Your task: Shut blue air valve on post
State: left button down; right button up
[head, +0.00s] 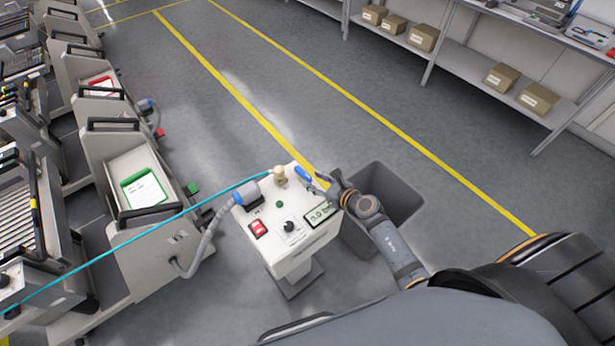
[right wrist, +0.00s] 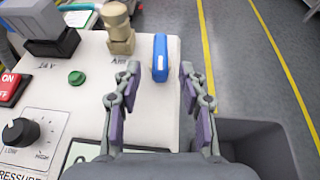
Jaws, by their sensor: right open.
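The blue air valve handle (head: 302,173) is at the back right of the white post's top panel (head: 262,213), beside a brass-coloured fitting (head: 279,176). In the right wrist view the blue handle (right wrist: 160,58) stands out lengthwise, close to the panel's right edge. My right gripper (head: 322,182) is open and empty at the panel's right side. In the right wrist view its fingertips (right wrist: 160,74) lie left and right of the handle, with gaps on both sides. I cannot tell whether they are level with it. My left gripper is not in view.
The panel carries a red switch (head: 258,229), a green button (head: 279,204), a black knob (head: 289,226) and a display (head: 320,212). A teal hose (head: 150,235) runs left from the post. A grey bin (head: 400,190) stands right of it. Feeder trolleys (head: 150,240) stand left.

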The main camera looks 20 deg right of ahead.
aim_at(309, 178)
jog(key=x, duration=0.4)
jog(key=shift+c, duration=0.4)
grip_shut()
